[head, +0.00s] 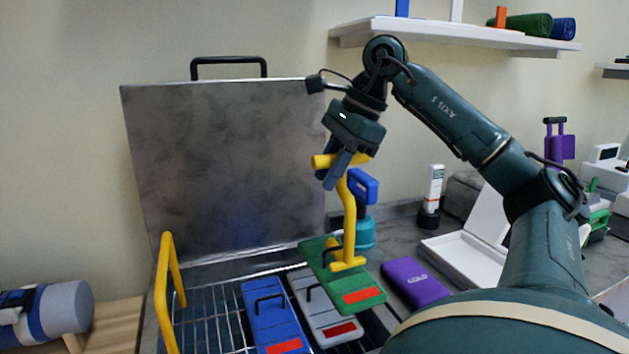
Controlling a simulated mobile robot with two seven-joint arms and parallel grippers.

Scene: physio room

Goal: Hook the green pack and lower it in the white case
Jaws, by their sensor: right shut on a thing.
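My right gripper (335,172) is shut on the top bar of a yellow hook tool (347,215), which points down. The tool's lower end is at the green pack (342,276), which has a red label and a black handle. Whether the hook is through that handle is hard to tell. The green pack overlaps the grey pack in the picture; I cannot tell whether it is clear of the rack. The white case (466,260) is open on the counter to the right, with its lid raised at the back. My left gripper is not in view.
A blue pack (270,310) and a grey pack (322,305) lie on the wire rack (208,318), with a yellow handle (170,292) at its left. A purple pack (414,281) lies between rack and case. A teal-and-blue object (364,190) stands behind the hook.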

